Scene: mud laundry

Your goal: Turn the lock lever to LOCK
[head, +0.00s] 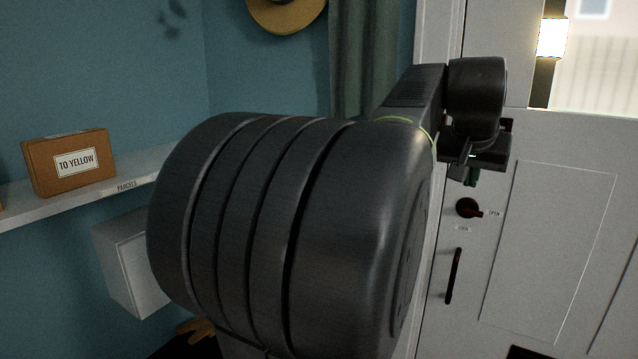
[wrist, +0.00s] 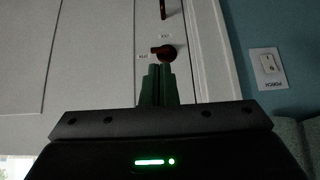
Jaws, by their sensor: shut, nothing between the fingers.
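The lock lever (head: 467,208) is a dark reddish knob on the white door, with its tip pointing right to the OPEN label (head: 494,213). A second small label (head: 463,228), too blurred to read surely, sits below it. In the wrist view, which looks upside down, the lever (wrist: 165,52) points left. My gripper (head: 471,178) is above the lever in the head view, its green fingers partly hidden by my wrist. In the wrist view the fingers (wrist: 158,84) are closed together and empty, just short of the lever; I cannot tell whether they touch it.
A dark vertical door handle (head: 454,276) is below the lever. A PORCH switch plate (wrist: 268,66) is on the blue wall. My arm hides much of the middle.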

